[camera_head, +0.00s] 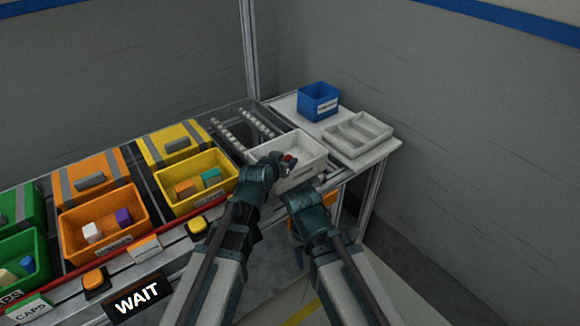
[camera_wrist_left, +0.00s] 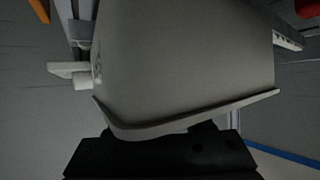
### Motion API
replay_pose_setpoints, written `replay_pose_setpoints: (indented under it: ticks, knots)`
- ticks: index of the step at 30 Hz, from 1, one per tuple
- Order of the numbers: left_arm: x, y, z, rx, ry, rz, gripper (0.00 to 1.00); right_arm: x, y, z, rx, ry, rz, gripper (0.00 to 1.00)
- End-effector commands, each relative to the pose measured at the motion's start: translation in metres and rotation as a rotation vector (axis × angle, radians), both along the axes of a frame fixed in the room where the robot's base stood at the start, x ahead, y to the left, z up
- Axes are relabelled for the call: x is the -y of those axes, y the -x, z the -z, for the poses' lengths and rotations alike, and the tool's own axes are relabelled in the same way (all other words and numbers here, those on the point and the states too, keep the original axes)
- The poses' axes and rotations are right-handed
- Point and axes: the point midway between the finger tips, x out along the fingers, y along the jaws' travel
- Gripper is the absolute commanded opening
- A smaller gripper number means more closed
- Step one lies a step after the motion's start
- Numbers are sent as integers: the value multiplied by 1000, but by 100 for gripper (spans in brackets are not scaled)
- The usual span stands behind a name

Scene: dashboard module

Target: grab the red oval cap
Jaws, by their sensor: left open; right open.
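The left gripper is open. My right gripper (camera_head: 300,198) is open, lower and to the right, near the bin's front side.
Yellow (camera_head: 205,198), orange (camera_head: 75,245) and green bins with coloured blocks stand to the left. A roller rack (camera_head: 245,122) lies behind the white bin. A blue bin (camera_head: 318,101) and a white divided tray (camera_head: 358,134) sit on the table at the right.

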Motion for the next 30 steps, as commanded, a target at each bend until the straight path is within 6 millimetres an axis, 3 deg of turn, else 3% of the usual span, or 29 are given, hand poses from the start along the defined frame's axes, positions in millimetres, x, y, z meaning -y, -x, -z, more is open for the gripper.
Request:
replay_pose_setpoints:
  ticks: [7, 16, 30]
  knots:
    - [0, -3, 2, 0, 0, 0, 50, 0, 0, 2, 0, 0, 0, 50]
    - [1, -3, 2, 0, 0, 0, 0, 0, 0, 2, 0, 0, 0, 50]
    - [1, -3, -3, 0, 0, 0, 0, 0, 0, -3, 0, 0, 0, 50]
